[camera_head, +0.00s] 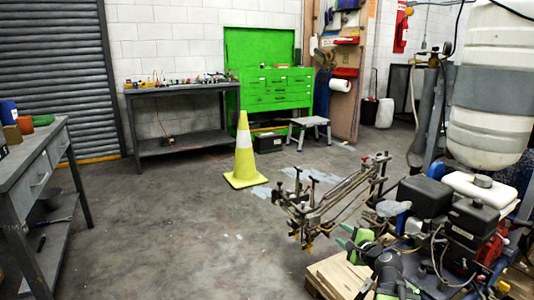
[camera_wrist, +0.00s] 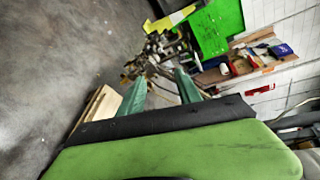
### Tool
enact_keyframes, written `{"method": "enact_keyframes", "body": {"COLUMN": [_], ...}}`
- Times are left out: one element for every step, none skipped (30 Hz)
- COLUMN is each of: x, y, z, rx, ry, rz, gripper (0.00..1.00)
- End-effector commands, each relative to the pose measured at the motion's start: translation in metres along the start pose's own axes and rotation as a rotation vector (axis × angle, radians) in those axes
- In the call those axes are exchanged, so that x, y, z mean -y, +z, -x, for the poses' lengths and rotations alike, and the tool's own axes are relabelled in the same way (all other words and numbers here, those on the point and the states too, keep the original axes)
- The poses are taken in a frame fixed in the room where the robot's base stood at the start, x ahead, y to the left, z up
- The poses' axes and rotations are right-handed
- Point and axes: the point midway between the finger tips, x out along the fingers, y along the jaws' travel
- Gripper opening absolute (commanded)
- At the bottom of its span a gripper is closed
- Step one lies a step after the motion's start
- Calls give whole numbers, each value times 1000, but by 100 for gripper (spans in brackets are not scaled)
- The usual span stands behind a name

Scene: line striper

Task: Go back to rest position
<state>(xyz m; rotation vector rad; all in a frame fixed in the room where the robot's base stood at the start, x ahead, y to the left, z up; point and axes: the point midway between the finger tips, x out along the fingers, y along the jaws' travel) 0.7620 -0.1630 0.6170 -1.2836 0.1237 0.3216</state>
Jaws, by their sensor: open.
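My gripper (camera_head: 352,240) shows at the lower right of the head view, with its green fingers in front of the line striper. In the wrist view, the two green fingers of my gripper (camera_wrist: 160,91) stand apart with nothing between them. The line striper (camera_head: 470,232) has a dark engine, a white tank and a metal front frame (camera_head: 322,200). The frame also shows beyond my fingers in the tilted wrist view (camera_wrist: 150,54). Whether my gripper touches the striper cannot be told.
A yellow cone (camera_head: 244,160) stands mid-floor. A grey workbench (camera_head: 45,150) is at left; another table (camera_head: 180,90) and a green tool cabinet (camera_head: 275,95) are at the back. The floor at centre left is clear.

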Motion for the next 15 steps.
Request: {"method": "enact_keyframes", "body": {"x": [-10, -21, -36, -49, -61, -78, -91, -104, -121, -134, -148, -165, -177, -187, -198], "y": [43, 66, 94, 114, 133, 155, 170, 184, 199, 208, 214, 219, 216, 210, 196], "z": [-11, -16, -20, -22, -23, -22, -21, -18, -12, -7, 0, 11, 20, 30, 42], "rx": [62, 98, 146, 181, 216, 261, 295, 328, 371, 405, 436, 479, 507, 529, 551], "ry": [67, 111, 170, 214, 259, 318, 363, 409, 472, 523, 578, 658, 721, 784, 864], "rz": [86, 144, 226, 289, 352, 438, 504, 571, 664, 737, 815, 922, 998, 1069, 1145], "gripper": [41, 41, 41, 41, 41, 41, 41, 41, 41, 41, 41, 41, 41, 41, 41]}}
